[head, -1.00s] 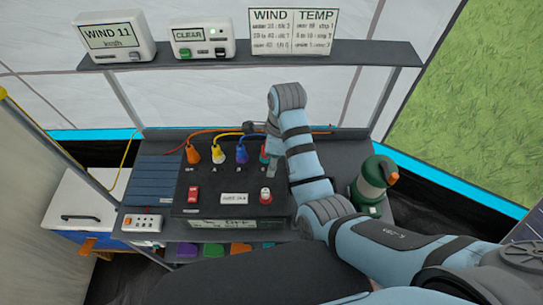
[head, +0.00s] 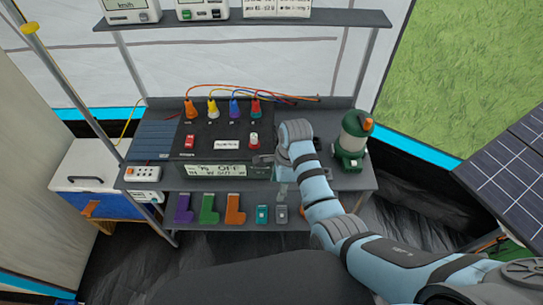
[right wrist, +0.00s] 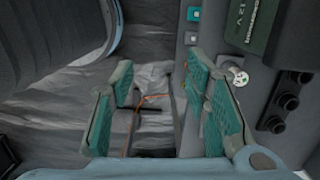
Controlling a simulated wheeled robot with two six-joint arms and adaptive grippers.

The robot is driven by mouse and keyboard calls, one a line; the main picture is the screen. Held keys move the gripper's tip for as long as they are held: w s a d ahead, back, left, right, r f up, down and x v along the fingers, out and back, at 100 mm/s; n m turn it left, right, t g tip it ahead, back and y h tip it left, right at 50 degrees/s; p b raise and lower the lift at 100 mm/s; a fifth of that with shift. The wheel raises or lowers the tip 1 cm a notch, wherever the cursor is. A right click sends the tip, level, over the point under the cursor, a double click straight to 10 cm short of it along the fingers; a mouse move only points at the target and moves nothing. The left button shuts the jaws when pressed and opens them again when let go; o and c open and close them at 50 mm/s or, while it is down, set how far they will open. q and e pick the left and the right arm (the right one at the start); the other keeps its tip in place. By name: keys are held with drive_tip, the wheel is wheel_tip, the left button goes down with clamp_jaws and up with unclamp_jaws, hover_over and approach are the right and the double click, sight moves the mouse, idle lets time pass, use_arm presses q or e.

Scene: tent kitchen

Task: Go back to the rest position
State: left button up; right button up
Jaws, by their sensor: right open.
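My right arm comes in from the lower right in the head view. Its gripper (head: 283,190) points down in front of the shelf edge, right of the black control box (head: 222,135). It also shows in the right wrist view (right wrist: 163,100), where its green-padded fingers stand apart with nothing between them. The box has orange, yellow, blue and red plugs (head: 255,108) along its back, each with a cable. My left gripper is not in view.
A green lantern (head: 351,142) stands on the shelf, right of my wrist. A white socket strip (head: 143,174) is at the left. Purple, green and orange pieces (head: 209,209) lie on the lower shelf (head: 190,222). A solar panel (head: 510,165) stands at the right.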

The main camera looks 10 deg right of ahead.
drive_tip(key=s+d+f+n+t+h, duration=0.15)
drive_tip(key=s+d+f+n, duration=0.25)
drive_tip(key=s+d+n, duration=0.65)
drive_tip(key=s+d+r+n+t, duration=0.1)
drive_tip(key=s+r+n, duration=0.2)
drive_tip(key=s+n, duration=0.3)
drive_tip(key=s+d+r+n+t, duration=0.1)
drive_tip(key=s+d+r+n, duration=0.2)
drive_tip(key=s, duration=0.4)
wheel_tip(320, 180, down, 21)
drive_tip(key=s+g, duration=0.1)
drive_tip(key=s, duration=0.1)
drive_tip(key=s+d+f+g, duration=0.1)
drive_tip(key=s+f, duration=1.1)
drive_tip(key=s, duration=0.2)
drive_tip(key=shift+h, duration=0.35)
